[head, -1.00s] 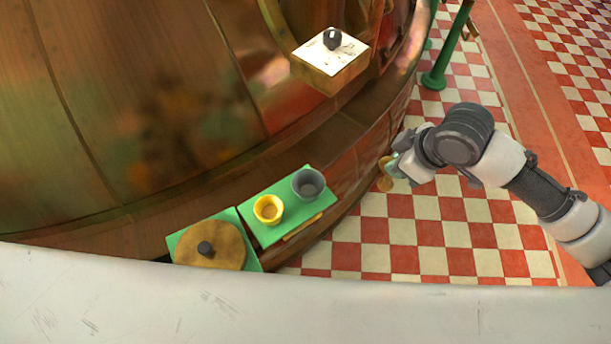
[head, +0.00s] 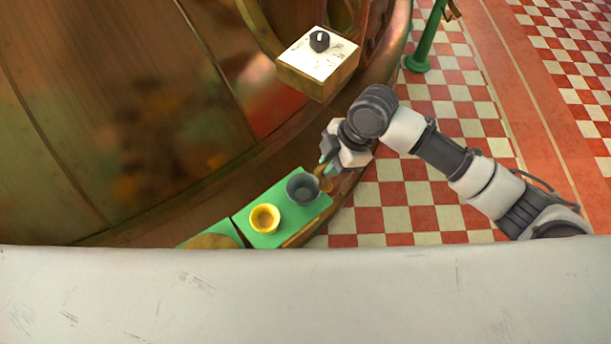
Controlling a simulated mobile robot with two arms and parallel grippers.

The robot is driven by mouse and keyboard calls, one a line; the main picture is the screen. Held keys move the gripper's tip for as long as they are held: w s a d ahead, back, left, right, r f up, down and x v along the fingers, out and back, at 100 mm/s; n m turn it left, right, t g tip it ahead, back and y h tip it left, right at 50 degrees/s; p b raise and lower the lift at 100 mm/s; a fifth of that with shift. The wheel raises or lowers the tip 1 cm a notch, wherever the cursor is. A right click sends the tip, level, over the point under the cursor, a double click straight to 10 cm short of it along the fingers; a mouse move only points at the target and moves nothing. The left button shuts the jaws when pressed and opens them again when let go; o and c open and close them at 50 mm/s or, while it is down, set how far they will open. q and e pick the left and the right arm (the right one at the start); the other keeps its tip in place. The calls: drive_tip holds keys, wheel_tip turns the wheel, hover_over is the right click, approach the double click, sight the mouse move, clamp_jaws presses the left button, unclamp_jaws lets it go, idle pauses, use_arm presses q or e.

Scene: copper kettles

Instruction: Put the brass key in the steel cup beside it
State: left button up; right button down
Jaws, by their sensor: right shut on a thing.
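The steel cup (head: 302,189) is dark grey and stands upright at the right part of a green board on the ledge. My right gripper (head: 326,169) is just to the right of and above the cup's rim in the picture. It is shut on the brass key (head: 326,182), of which only a small brown-gold part shows at the fingertips. The rest of the key is hidden or too small to make out. I cannot tell whether the key touches the cup. My left gripper is not in view.
A yellow cup (head: 264,219) stands left of the steel cup on the green board (head: 284,234). A white-topped box with a black knob (head: 319,62) juts out above. The curved copper kettle wall (head: 120,110) is behind. Checkered floor lies open to the right.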

drive_tip(key=a+f, duration=0.5)
drive_tip(key=f, duration=0.2)
drive_tip(key=shift+w+a, duration=0.15)
drive_tip(key=shift+w, duration=0.3)
drive_tip(key=shift+f, duration=0.2)
drive_tip(key=c, duration=1.1)
unclamp_jaws()
drive_tip(key=v, duration=1.2)
